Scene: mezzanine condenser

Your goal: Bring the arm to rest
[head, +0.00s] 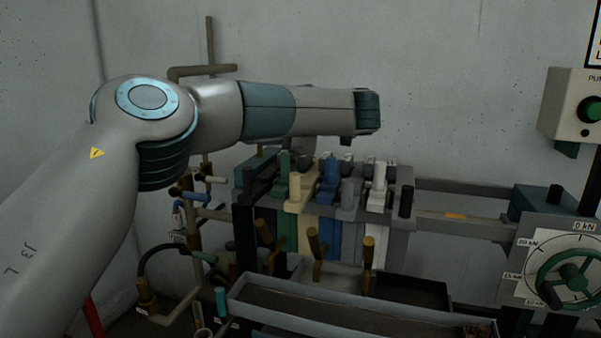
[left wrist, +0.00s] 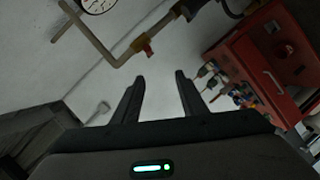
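My left arm (head: 268,110) comes in from the left and reaches across above a rack of coloured levers. Its far end (head: 367,112) is above the rack, apart from the wall; the gripper fingers cannot be made out in the head view. In the left wrist view my left gripper (left wrist: 157,82) shows two dark fingers spread apart with nothing between them. Bare pale wall lies beyond the fingertips. My right arm and gripper are in neither view.
The lever rack (head: 410,225) stands below my forearm. A long grey tray (head: 345,306) lies in front. A dial with a green handwheel (head: 568,280) and a green-button box (head: 572,105) are at right. The wrist view shows a red cabinet (left wrist: 245,65) and a pipe (left wrist: 98,45).

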